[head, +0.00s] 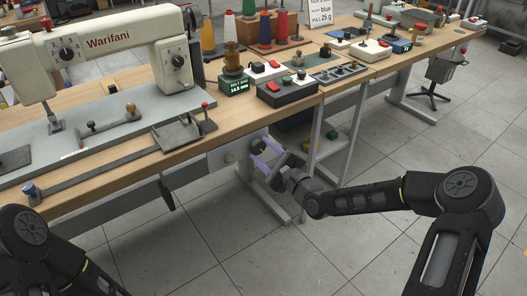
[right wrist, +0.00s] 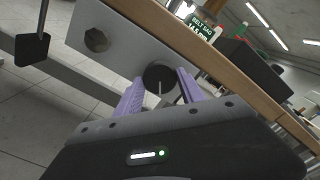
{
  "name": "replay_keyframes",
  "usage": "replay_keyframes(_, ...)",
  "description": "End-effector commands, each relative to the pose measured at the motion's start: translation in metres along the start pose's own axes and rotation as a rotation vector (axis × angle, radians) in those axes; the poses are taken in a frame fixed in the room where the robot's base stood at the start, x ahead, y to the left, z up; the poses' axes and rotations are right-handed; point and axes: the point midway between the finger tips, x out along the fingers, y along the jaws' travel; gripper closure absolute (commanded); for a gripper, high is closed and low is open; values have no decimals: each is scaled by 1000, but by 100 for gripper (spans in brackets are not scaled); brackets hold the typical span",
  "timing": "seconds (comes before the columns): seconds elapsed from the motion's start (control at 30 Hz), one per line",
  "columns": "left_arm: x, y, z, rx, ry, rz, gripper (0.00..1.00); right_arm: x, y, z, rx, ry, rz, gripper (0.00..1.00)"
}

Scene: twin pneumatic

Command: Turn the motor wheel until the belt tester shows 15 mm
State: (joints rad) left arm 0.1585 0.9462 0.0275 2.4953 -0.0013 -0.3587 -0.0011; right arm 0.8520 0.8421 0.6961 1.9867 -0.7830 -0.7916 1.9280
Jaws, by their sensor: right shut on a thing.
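The motor wheel, a dark round knob (right wrist: 158,76), sits on the grey motor plate under the table edge. My right gripper (head: 260,150) is shut on it, with one purple finger on each side. In the right wrist view the same fingers (right wrist: 159,88) flank the wheel, and a light mark shows on its face. The belt tester (head: 236,86) stands on the table with a dark green display labelled belt sag. Its small digits seem to read 14.5 mm, but they are hard to tell. My left arm shows at the lower left; its gripper is out of view.
A sewing machine (head: 110,42) stands on the wooden table (head: 215,122) above the motor. A dark box with buttons (head: 288,90) is right of the tester. A dark pedal-like piece (right wrist: 33,48) hangs left of the motor. A table leg (head: 317,135) stands right of my gripper.

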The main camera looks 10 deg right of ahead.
Motion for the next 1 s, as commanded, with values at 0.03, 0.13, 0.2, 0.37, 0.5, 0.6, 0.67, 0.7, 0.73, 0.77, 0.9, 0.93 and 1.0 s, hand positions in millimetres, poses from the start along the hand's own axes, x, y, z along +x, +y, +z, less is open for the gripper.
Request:
replay_keyframes(0.03, 0, 0, 0, 0, 0, 0, 35, 0, 0, -1, 1, 2, 0, 94)
replay_keyframes(0.13, 0, 0, 0, 0, 0, 0, 35, 0, 0, -1, 0, 2, 0, 94)
replay_keyframes(0.2, 0, 0, 0, 0, 0, 0, 35, 0, 0, -1, 0, 2, 0, 94)
replay_keyframes(0.37, 0, 0, 0, 0, 0, 0, 35, 0, 0, -1, -1, 2, 0, 44)
replay_keyframes(0.5, 0, 0, 0, 0, 0, 0, 35, 0, 0, 0, -1, 1, 0, 33)
replay_keyframes(0.6, 0, 0, 0, 0, 0, 0, 35, 0, 0, 0, -1, 1, 0, 32)
replay_keyframes(0.67, 0, 0, 0, 0, 0, 0, 35, 0, 0, 0, -1, 1, 0, 32)
replay_keyframes(0.7, 0, 0, 0, 0, 0, 0, 35, 0, 0, 0, -1, 1, 0, 32)
replay_keyframes(0.73, 0, 0, 0, 0, 0, 0, 35, 0, 0, 0, -1, 0, 0, 32)
replay_keyframes(0.77, 0, 0, 0, 0, 0, 0, 35, 0, 0, 0, -1, 1, 0, 32)
replay_keyframes(0.9, -1, 0, 0, 0, 0, 0, 35, -7, 0, 0, -2, 1, 1, 32)
replay_keyframes(0.93, -2, 1, 0, 0, 0, 0, 35, -10, -1, 0, -2, 2, 1, 32)
replay_keyframes(1.0, -3, 1, 0, 0, 0, 0, 35, -19, -1, -1, -1, 3, 1, 32)
